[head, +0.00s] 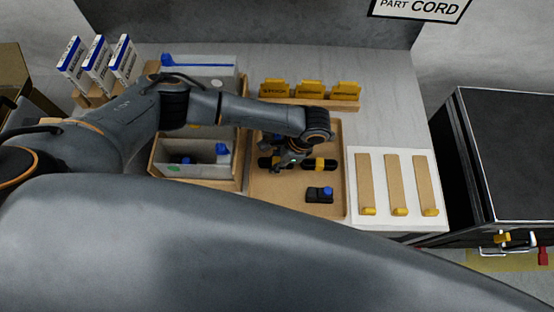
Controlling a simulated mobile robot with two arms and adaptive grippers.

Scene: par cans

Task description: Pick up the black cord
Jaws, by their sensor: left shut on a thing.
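The black cord (322,165) is a dark bundle with a yellow band, in the brown tray (335,208). It shows on both sides of my left gripper (288,162), which comes down over it from above and is shut on it. The fingers hide the cord's middle. I cannot tell whether the cord touches the tray floor. My right gripper is not in view.
A small black item with a blue top (320,194) lies in the tray. A divided box (243,150) stands left of it, a yellow-tag rack (310,104) behind, and a white board with tan strips (398,228) to the right. A black case (520,150) stands farther right.

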